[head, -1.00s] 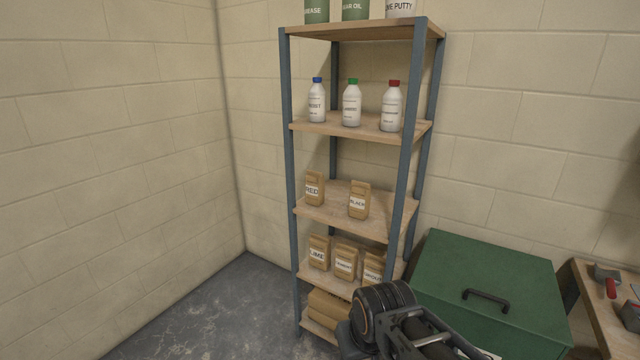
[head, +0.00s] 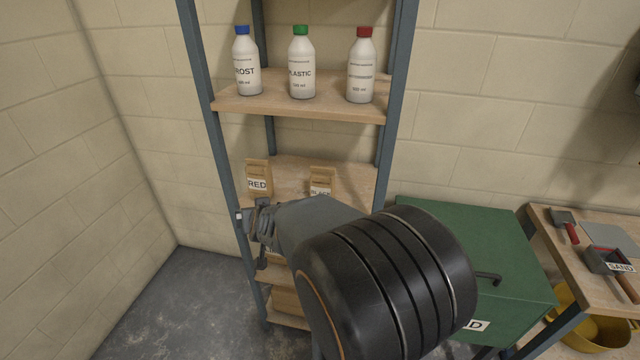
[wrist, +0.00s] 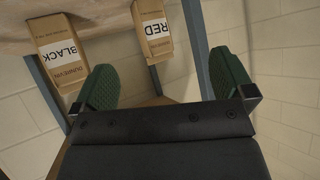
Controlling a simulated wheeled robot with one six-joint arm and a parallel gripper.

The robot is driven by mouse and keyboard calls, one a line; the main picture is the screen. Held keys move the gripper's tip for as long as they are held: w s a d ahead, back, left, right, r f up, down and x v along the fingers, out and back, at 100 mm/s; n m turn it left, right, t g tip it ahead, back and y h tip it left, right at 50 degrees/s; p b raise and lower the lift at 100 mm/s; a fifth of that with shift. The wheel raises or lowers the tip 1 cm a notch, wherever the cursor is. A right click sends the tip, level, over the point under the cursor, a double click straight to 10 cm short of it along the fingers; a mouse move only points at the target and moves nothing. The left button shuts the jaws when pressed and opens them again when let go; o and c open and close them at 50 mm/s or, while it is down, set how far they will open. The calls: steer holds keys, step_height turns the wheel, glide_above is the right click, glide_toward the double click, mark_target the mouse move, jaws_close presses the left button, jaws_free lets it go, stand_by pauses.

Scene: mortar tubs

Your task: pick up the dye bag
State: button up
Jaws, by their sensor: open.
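Two brown paper bags stand on a wooden shelf: one labelled RED (head: 258,176) at the left and one labelled BLACK (head: 322,178) to its right. In the wrist view the RED bag (wrist: 152,32) appears beyond the gap between the green finger pads, and the BLACK bag (wrist: 60,52) is to the left. My gripper (wrist: 163,84) is open and empty. In the head view my gripper (head: 256,225) is just below and in front of the RED bag. My arm hides the lower part of the BLACK bag.
The shelf unit has blue posts (head: 205,110) beside the bags. White bottles (head: 302,68) stand on the shelf above. My arm mostly hides the lower shelves. A green chest (head: 510,245) and a workbench (head: 560,225) with tools are at the right.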

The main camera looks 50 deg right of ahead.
steer(key=d+m+h, duration=0.3)
steer(key=d+h, duration=0.1)
steer(key=d, duration=0.4)
steer(key=m+g+h+p, duration=0.2)
steer(key=h, duration=0.2)
glide_toward(320, 179)
steer(key=x, duration=0.6)
steer(key=shift+s+d+f, duration=0.15)
steer(key=shift+p+x, duration=0.9)
steer(key=shift+x, duration=2.5)
steer(key=c, duration=1.5)
steer(key=shift+c, duration=0.4)
